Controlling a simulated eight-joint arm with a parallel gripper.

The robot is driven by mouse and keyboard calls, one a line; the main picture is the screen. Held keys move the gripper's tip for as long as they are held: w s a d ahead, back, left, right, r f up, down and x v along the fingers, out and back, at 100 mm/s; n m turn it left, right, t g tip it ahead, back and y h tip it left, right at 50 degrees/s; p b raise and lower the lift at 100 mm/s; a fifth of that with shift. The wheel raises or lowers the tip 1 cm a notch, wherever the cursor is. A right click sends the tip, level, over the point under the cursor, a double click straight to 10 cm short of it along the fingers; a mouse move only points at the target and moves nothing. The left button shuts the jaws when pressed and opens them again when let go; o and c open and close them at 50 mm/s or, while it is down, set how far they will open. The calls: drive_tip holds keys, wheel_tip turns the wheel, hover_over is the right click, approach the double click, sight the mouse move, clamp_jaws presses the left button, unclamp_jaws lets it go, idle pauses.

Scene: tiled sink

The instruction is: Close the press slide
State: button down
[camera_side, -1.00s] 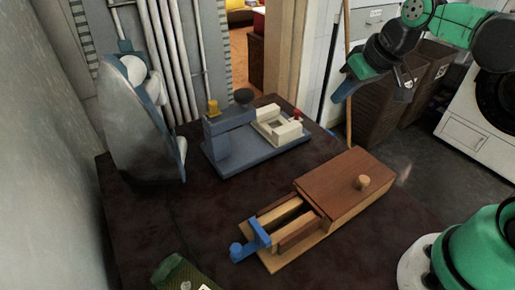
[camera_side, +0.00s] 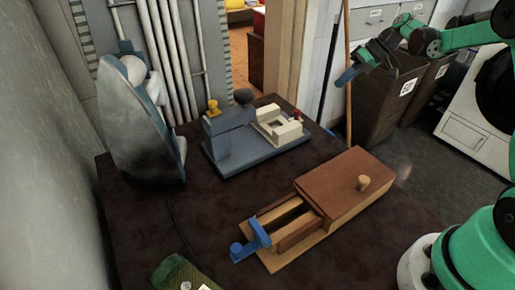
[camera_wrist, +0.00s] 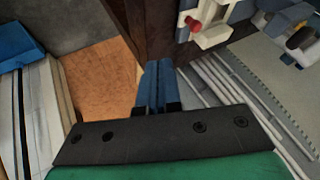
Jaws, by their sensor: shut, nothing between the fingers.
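The press (camera_side: 225,140) is a blue-grey block on a flat base at the back of the dark table, with a yellow knob and a black knob on top. Its cream slide (camera_side: 278,126) lies on the right part of the base, with a red knob (camera_side: 297,114) at its right end. The slide also shows at the top of the wrist view (camera_wrist: 215,32), partly cut off. My gripper (camera_side: 345,78) is shut and empty, in the air to the right of the press, beyond the table edge. Its blue fingers (camera_wrist: 155,80) are together in the wrist view.
A wooden box (camera_side: 340,185) with a partly open drawer and a blue handle (camera_side: 250,242) stands at the front of the table. A tall grey iron-shaped object (camera_side: 135,125) stands at the left. A green item (camera_side: 178,273) lies at the front edge. Wicker bins (camera_side: 390,105) stand behind.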

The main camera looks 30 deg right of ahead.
sight(269, 126)
drive_tip(key=w+a+f, duration=0.1)
drive_tip(key=a+f, duration=0.3)
drive_tip(key=w+a+f, duration=0.1)
drive_tip(key=a, duration=0.1)
drive_tip(key=shift+w+f, duration=0.35)
drive_tip(key=shift+f, duration=0.05)
drive_tip(key=shift+a, duration=0.75)
drive_tip(key=shift+a, duration=0.1)
drive_tip(key=a, duration=0.9)
drive_tip(key=shift+a, duration=0.1)
